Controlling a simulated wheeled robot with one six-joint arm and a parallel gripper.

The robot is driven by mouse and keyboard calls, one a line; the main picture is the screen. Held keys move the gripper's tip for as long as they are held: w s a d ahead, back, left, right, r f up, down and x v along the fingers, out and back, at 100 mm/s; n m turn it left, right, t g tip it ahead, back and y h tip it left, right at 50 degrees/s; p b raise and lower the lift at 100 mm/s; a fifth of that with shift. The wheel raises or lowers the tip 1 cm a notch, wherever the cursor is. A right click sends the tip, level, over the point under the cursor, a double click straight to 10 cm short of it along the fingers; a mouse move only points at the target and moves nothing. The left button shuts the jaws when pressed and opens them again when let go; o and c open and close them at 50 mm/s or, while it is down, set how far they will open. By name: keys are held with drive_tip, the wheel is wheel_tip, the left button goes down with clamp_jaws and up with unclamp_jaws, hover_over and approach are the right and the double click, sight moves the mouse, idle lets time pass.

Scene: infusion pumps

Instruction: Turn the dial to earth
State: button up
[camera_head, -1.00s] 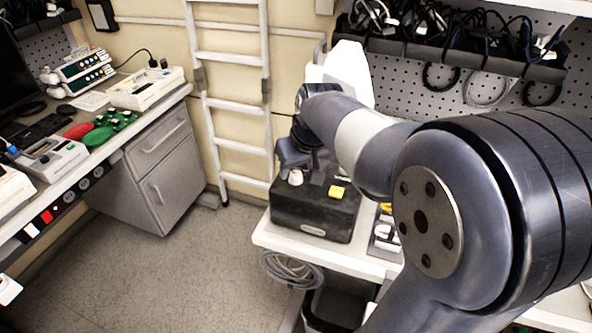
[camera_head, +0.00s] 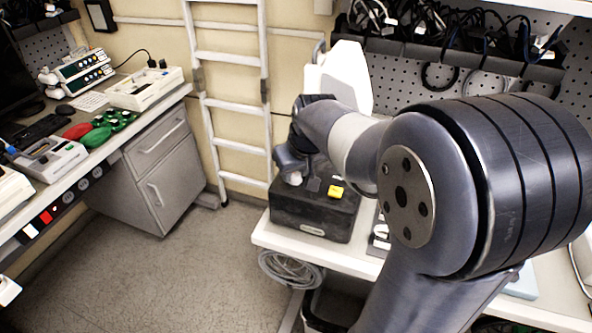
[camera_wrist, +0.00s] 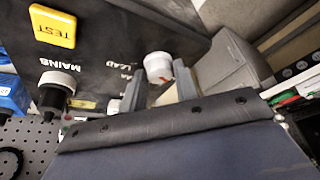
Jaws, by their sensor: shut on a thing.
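The black tester box (camera_head: 300,215) stands on the white bench, with a yellow TEST button (camera_head: 335,191) on top. The button also shows in the wrist view (camera_wrist: 52,27), with inverted MAINS and LEAD labels near it. In the head view my gripper (camera_head: 291,170) is down at the box's left top corner and covers most of the dial. The lettering by the dial is partly hidden, so I cannot read its setting.
A white ladder (camera_head: 229,100) leans on the wall behind the box. A coiled grey cable (camera_head: 290,270) hangs under the bench front. Cables hang on the pegboard at upper right. A second bench (camera_head: 110,135) with devices stands left; the floor between is clear.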

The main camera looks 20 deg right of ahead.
drive_tip(key=shift+c, duration=0.5)
drive_tip(key=shift+m, duration=0.3)
drive_tip(key=m+h, duration=0.1)
drive_tip(key=m, duration=0.2)
drive_tip(key=shift+a+m+h, duration=0.15)
drive_tip(key=shift+m+h, duration=0.15)
drive_tip(key=shift+m+g+h+b, duration=0.3)
drive_tip(key=shift+m+h+b, duration=0.5)
drive_tip(key=shift+m, duration=1.5)
drive_tip(key=o, duration=1)
drive_tip(key=shift+c, duration=0.2)
drive_tip(key=shift+a+r, duration=0.1)
